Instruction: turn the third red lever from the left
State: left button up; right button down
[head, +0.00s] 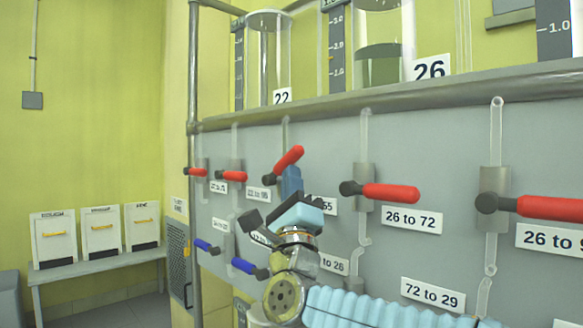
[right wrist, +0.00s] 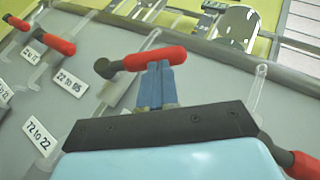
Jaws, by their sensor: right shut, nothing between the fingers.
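The third red lever from the left (head: 284,164) is on the grey panel, its red handle tilted up to the right from a dark pivot. The other red levers beside it lie roughly level. My right gripper (head: 291,172) is just below this handle, its blue fingers shut with nothing between them. In the right wrist view the same lever (right wrist: 150,58) crosses right at the tips of the shut fingers (right wrist: 157,68). The fingertips look very close to the handle's underside; I cannot tell whether they touch. My left gripper is not in view.
Neighbouring red levers stand left (head: 232,175) and right (head: 385,192). Blue levers (head: 248,268) sit lower on the panel. Glass cylinders (head: 267,60) stand above a grey rail (head: 400,101). A bench (head: 95,264) with white boxes is at the left.

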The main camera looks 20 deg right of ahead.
aim_at(287, 156)
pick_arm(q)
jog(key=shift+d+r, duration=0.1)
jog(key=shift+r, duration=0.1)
pick_arm(e)
jog(key=shift+w+d+r, duration=0.1)
jog(key=shift+w+r, duration=0.25)
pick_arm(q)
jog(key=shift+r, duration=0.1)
pick_arm(e)
jog(key=shift+r+y, duration=0.1)
jog(key=shift+y, duration=0.2)
